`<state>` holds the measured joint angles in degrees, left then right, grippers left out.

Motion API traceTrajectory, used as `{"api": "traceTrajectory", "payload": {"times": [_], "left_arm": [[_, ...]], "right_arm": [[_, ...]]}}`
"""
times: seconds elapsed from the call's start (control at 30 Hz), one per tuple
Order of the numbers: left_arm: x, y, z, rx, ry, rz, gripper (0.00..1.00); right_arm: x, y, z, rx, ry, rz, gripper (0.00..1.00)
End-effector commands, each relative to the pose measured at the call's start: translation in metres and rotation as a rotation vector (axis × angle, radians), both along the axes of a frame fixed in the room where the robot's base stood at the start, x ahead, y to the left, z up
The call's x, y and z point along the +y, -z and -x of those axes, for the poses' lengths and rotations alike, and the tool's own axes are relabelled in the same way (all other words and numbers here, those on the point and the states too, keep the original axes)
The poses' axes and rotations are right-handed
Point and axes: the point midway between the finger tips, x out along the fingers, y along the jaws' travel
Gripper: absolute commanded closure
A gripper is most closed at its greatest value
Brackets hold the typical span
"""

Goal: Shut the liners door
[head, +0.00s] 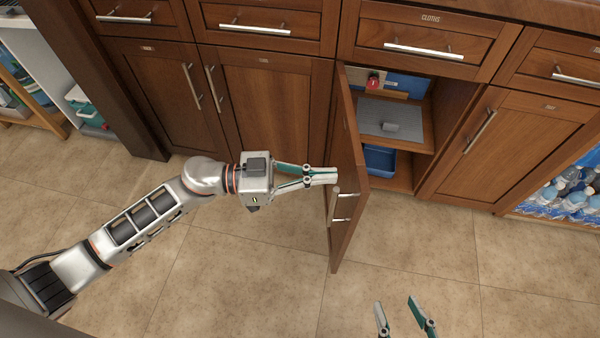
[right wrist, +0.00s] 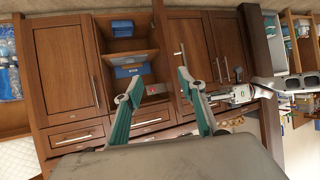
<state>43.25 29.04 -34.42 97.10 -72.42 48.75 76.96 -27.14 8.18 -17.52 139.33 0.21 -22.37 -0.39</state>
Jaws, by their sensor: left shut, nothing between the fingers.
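One wooden cabinet door (head: 349,190) stands swung wide open, nearly edge-on in the head view. I take it as the liners door; no label is readable on it. Its handle (head: 341,207) is on the left-facing outer side. My left gripper (head: 334,176) is shut and empty, its tips at that outer face above the handle; whether they touch, I cannot tell. My right gripper (head: 402,312) is open and empty, low in the head view, away from the door. Its spread fingers also show in the right wrist view (right wrist: 158,95).
Closed doors (head: 270,100) lie to the left and another closed door (head: 500,145) to the right. Bottled water (head: 570,190) is at far right. The tiled floor in front is clear.

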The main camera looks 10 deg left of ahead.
Motion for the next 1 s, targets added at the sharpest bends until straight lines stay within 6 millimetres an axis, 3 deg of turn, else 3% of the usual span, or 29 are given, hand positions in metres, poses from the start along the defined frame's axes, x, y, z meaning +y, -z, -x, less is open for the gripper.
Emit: {"api": "traceTrajectory", "payload": {"times": [0.1, 0.3, 1.0], "left_arm": [[-0.016, 0.003, -0.003, 0.005, 0.001, 0.002, 1.0], [-0.029, 0.001, -0.007, 0.002, 0.0, 0.001, 1.0], [-0.037, -0.007, -0.009, -0.007, -0.046, 0.002, 1.0]], "right_arm": [[0.003, -0.006, -0.006, -0.015, 0.006, -0.02, 0.6], [0.004, -0.012, -0.009, -0.028, 0.011, -0.032, 0.6], [0.002, -0.018, -0.011, -0.039, 0.004, -0.01, 0.6]]}}
